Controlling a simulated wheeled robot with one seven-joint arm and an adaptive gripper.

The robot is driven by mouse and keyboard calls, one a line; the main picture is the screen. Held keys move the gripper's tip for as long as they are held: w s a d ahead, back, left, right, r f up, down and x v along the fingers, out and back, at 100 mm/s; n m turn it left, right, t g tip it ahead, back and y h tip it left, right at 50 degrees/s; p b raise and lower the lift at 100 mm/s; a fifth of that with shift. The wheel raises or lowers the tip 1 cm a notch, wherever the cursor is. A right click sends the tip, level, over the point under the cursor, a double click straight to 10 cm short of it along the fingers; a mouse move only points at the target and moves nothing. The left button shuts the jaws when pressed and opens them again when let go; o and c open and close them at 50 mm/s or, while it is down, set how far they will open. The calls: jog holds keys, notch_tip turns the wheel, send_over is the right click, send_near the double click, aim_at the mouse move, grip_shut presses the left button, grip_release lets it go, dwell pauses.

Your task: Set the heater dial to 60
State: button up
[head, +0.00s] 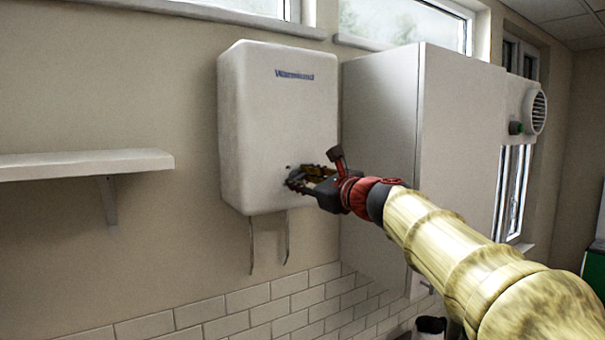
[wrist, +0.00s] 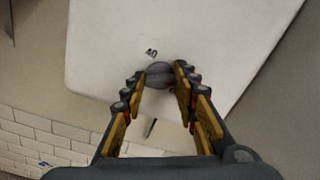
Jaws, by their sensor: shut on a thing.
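The white heater (head: 275,110) is a tall box on the wall, marked "Warmlund" near its top. It also fills the upper part of the wrist view (wrist: 110,60). The round grey dial (wrist: 159,75) sits on its front face, low down. My gripper (wrist: 161,78) is shut on the dial, one finger on each side. In the head view my gripper (head: 299,178) reaches the heater's lower front and mostly hides the dial. The number 40 (wrist: 151,53) shows beside the dial in the wrist view. Other marks are covered or too small to read.
A white shelf (head: 85,164) is on the wall at the left. A large white cabinet (head: 385,125) stands close to the heater's right. Two thin pipes (head: 287,238) hang under the heater. White tiles (head: 245,300) cover the lower wall. The space left of the heater is free.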

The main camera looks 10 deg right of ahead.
jog(key=m+p, duration=0.3)
jog(key=m, duration=0.2)
jog(key=shift+m, duration=0.3)
jog(key=m+p, duration=0.3)
jog(key=shift+m, duration=0.3)
jog(key=shift+f+m+p, duration=0.15)
jog(key=shift+m+p, duration=0.15)
jog(key=shift+m, duration=0.3)
jog(key=o, duration=1.1)
jog(key=shift+o, duration=0.2)
jog(key=shift+s+d, duration=0.1)
jog(key=v, duration=1.2)
